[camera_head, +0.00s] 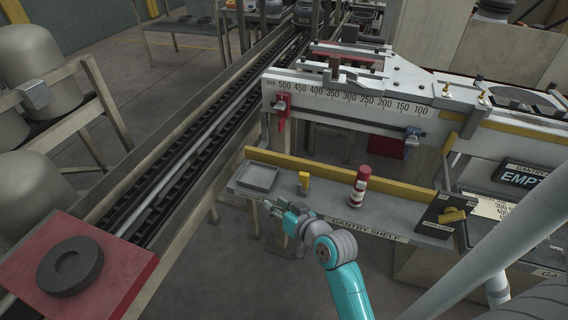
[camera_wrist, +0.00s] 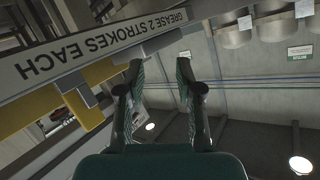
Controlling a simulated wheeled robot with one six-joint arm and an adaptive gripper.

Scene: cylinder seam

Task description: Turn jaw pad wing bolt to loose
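My gripper (camera_head: 272,207) is at the left front edge of the gantry shelf (camera_head: 330,208), beside and below the grey tray. In the wrist view my gripper (camera_wrist: 160,68) is open, with two dark fingers apart and nothing visible between them. I cannot identify the jaw pad wing bolt for certain. A red clamp-like part (camera_head: 281,104) sits at the left end of the numbered scale beam (camera_head: 350,98). Small brass-coloured fittings (camera_head: 482,97) stand on top of the beam further right. The red part and fittings are well away from my gripper.
A conveyor (camera_head: 190,130) runs on the left. A strip labelled "GREASE 2 STROKES EACH" (camera_wrist: 90,48) crosses the wrist view.

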